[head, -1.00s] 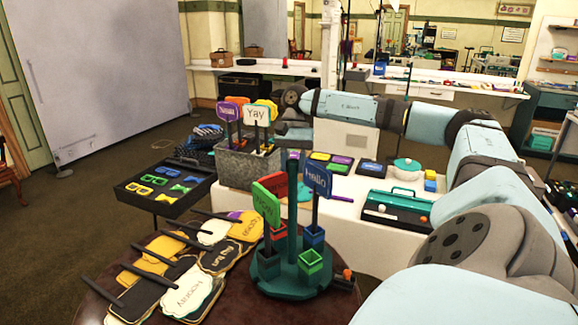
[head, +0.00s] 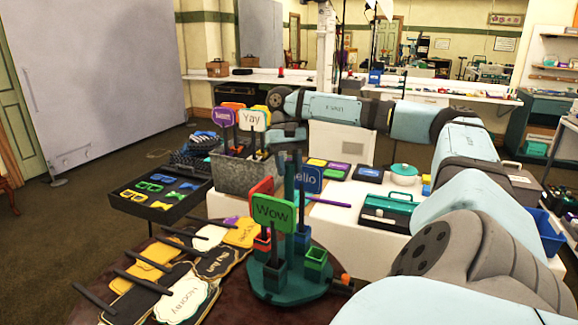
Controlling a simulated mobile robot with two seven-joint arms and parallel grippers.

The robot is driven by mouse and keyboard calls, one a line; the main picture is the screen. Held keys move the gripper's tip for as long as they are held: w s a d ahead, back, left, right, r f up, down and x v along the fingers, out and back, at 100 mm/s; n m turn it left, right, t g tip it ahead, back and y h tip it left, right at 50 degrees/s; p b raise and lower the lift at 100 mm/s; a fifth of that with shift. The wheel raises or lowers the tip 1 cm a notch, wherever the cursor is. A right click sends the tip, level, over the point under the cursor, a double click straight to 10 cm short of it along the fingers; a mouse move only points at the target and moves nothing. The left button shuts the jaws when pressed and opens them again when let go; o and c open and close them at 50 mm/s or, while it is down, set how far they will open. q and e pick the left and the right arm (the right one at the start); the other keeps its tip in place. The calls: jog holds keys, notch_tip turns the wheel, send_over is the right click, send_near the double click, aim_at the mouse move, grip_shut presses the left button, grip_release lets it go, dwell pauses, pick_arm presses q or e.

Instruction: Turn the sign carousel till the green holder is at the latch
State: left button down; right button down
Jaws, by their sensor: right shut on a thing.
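The sign carousel (head: 290,291) is a dark green round base with a central post (head: 290,200), on a dark round table. Its green holder (head: 314,264) is empty and sits front right, on the side near the orange-tipped latch (head: 345,281); I cannot tell whether they line up. A green "Wow" sign (head: 272,214) stands in the dark front holder (head: 273,278). A red holder (head: 262,242) is at the left and a blue holder (head: 302,241) at the back. My right gripper (head: 290,146) points down, apparently shut on the post's top; its fingertips are unclear. My left gripper is out of view.
Several loose paddle signs (head: 185,295) cover the table's left side. A grey metal bin (head: 238,175) with signs stands behind the carousel, beside a black tray (head: 160,200) of coloured glasses.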

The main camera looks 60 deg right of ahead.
jog(key=shift+n, duration=0.4)
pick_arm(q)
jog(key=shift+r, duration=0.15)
pick_arm(e)
jog(key=c, duration=0.8)
grip_release()
jog(key=shift+w+d+r, duration=0.1)
jog(key=shift+w+r, duration=0.05)
jog(key=shift+r, duration=0.2)
jog(key=p+v, duration=0.1)
jog(key=v, duration=0.2)
pick_arm(q)
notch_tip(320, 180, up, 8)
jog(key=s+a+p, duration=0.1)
jog(key=p, duration=1.2)
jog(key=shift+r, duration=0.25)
pick_arm(e)
jog(key=v, duration=1)
jog(key=shift+w, duration=0.15)
